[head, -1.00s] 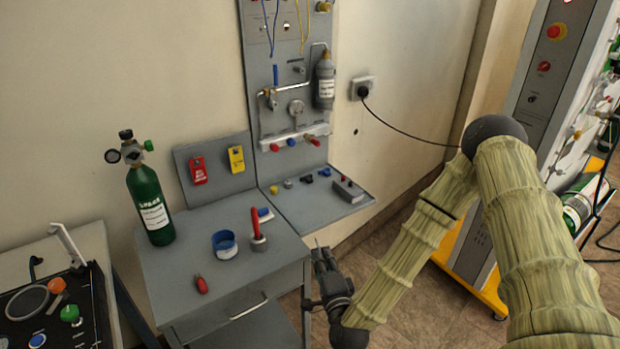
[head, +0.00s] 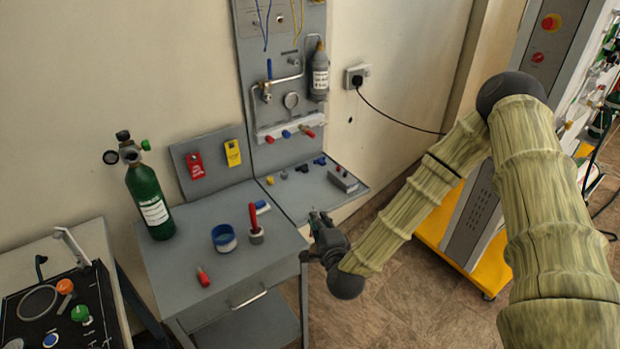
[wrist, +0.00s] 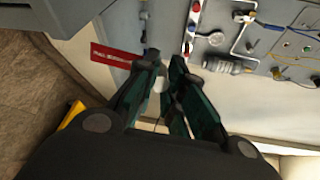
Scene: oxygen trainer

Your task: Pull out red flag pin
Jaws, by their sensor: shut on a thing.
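The red flag (wrist: 115,57) of the pin shows in the wrist view as a flat red strip with pale lettering, just left of my fingertips. My gripper (wrist: 164,66) is shut on the red flag pin; the pin's shaft is mostly hidden by the fingers, and I cannot tell whether it still sits in anything. In the head view my gripper (head: 317,218) is at the right edge of the grey bench, near the front of the low shelf. The flag cannot be made out in the head view.
The grey bench (head: 200,262) holds a green cylinder (head: 151,202), a blue-rimmed tub (head: 224,239), a red-handled tool in a cup (head: 255,222) and a small red tool (head: 203,276). The panel shelf (head: 305,205) lies just behind my gripper. Open floor (head: 390,290) is to the right.

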